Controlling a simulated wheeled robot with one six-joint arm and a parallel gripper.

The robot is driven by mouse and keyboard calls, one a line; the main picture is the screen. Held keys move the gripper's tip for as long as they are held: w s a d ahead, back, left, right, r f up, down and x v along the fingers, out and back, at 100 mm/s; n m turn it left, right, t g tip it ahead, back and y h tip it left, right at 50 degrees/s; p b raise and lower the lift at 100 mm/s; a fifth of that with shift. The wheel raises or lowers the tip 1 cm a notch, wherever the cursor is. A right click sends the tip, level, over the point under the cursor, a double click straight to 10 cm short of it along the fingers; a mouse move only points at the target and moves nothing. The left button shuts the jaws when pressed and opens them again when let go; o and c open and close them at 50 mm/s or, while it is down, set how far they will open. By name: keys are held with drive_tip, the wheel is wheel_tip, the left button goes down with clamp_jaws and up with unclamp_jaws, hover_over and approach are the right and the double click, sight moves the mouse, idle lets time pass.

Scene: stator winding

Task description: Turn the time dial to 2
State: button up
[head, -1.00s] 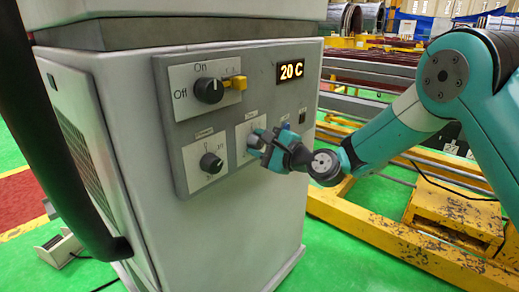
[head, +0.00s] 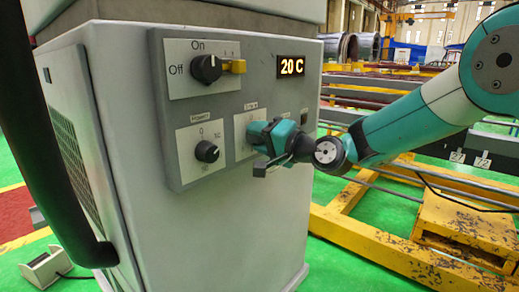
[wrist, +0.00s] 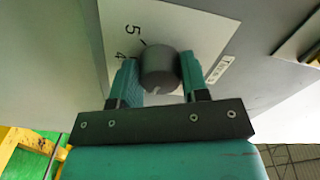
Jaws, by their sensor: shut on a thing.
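The time dial is a dark round knob (wrist: 158,74) on a white plate (wrist: 170,22) in the wrist view. A 5 with a tick and a 4 show at its upper left; other marks are hidden. My gripper (wrist: 158,60) is shut on the knob, one teal finger on each side. A pale notch shows on the knob's lower face. In the head view my gripper (head: 258,134) is at the plate in the middle of the grey panel, hiding the knob.
An On/Off knob (head: 206,68) with a yellow piece (head: 237,66) sits above. Another knob (head: 206,152) is to the left. A display (head: 291,68) reads 20 C. A yellow metal frame (head: 370,225) stands on the right.

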drive_tip(key=shift+f+n+b, duration=0.1)
drive_tip(key=shift+n+b, duration=1.25)
drive_tip(key=shift+n, duration=0.15)
drive_tip(key=o, duration=0.9)
drive_tip(key=b+v, duration=0.2)
drive_tip(key=v, duration=1.5)
drive_tip(key=shift+s+d, duration=0.2)
